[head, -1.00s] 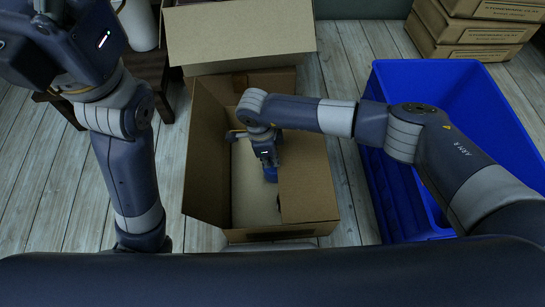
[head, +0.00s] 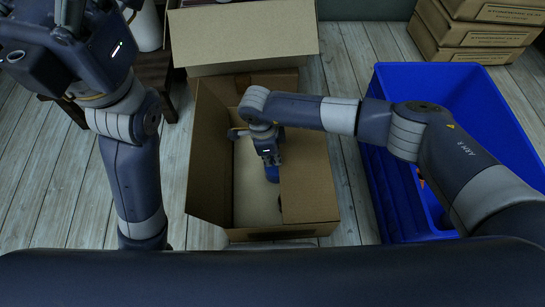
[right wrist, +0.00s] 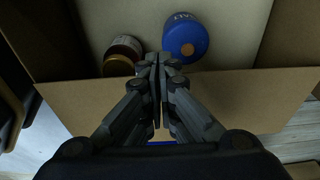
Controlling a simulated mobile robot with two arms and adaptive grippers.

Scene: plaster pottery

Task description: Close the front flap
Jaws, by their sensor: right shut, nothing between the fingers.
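The open cardboard box (head: 208,205) stands on the floor in front of me, its side flaps spread. Its front flap (head: 285,232) shows as a narrow strip at the near edge, partly cut off by my body. My right gripper (head: 268,155) points down over the box opening. In the right wrist view, the right gripper (right wrist: 158,62) is shut and empty, in front of a cardboard flap (right wrist: 255,98); I cannot tell whether they touch. A blue-lidded jar (right wrist: 186,38) and a brown jar (right wrist: 125,50) lie beyond the fingertips. My left gripper (head: 45,45) is raised at upper left, fingers unclear.
A blue crate (head: 385,195) stands right of the box, under my right arm. Stacked cartons (head: 470,35) are at the upper right. A dark wooden stand (head: 170,95) is at the upper left. Floor is bare left of the box.

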